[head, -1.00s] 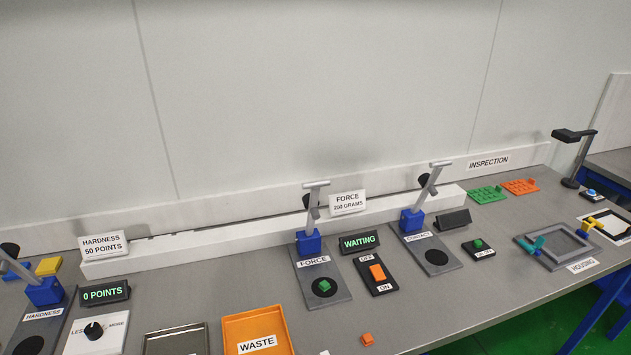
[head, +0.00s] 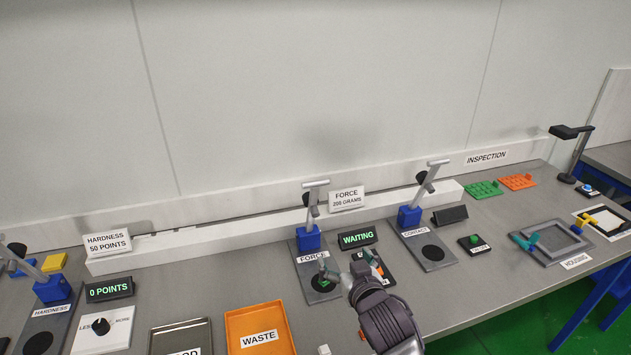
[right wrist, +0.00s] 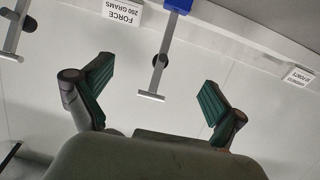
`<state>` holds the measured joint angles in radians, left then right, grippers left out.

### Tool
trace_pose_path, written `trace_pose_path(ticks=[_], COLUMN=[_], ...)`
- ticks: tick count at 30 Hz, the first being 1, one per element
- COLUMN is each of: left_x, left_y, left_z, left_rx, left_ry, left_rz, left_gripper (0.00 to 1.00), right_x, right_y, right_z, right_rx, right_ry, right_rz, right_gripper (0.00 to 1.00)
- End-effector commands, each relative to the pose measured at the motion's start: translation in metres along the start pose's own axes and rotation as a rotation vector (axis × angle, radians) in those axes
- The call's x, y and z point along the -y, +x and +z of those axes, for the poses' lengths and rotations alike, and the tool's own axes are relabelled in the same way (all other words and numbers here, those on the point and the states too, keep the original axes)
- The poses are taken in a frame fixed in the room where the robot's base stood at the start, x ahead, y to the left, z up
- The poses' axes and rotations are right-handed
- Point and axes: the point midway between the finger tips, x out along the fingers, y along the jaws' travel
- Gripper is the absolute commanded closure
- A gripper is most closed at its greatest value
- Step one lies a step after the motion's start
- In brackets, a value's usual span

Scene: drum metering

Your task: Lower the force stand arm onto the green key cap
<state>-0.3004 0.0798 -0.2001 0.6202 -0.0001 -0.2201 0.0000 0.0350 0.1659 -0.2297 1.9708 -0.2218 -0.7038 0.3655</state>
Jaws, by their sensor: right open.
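The force stand has a blue block (head: 308,238) on a grey plate. Its grey arm (head: 312,207) with a crossbar handle is raised, leaning up and slightly back. The green key cap (head: 323,282) sits on the black disc of the force plate, partly hidden by my right gripper. My right gripper (head: 344,267) is open, over the front right of the force stand, below the raised handle in the picture. In the right wrist view the force arm's crossbar (right wrist: 150,96) appears between the spread fingers, beyond them, apparently untouched. My left gripper is not in view.
An orange waste tray (head: 232,320) lies at the front left.

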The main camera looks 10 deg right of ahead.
Motion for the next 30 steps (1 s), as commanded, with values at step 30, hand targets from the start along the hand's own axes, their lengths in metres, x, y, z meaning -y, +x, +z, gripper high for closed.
trace_pose_path(ticks=[30], left_x=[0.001], left_y=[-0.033], left_z=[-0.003], left_rx=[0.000], left_ry=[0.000], left_rz=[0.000], left_gripper=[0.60], right_x=[0.015], right_y=[0.134], right_z=[-0.131], right_rx=[-0.263], right_ry=[0.016], right_rz=[-0.044], right_gripper=[0.04])
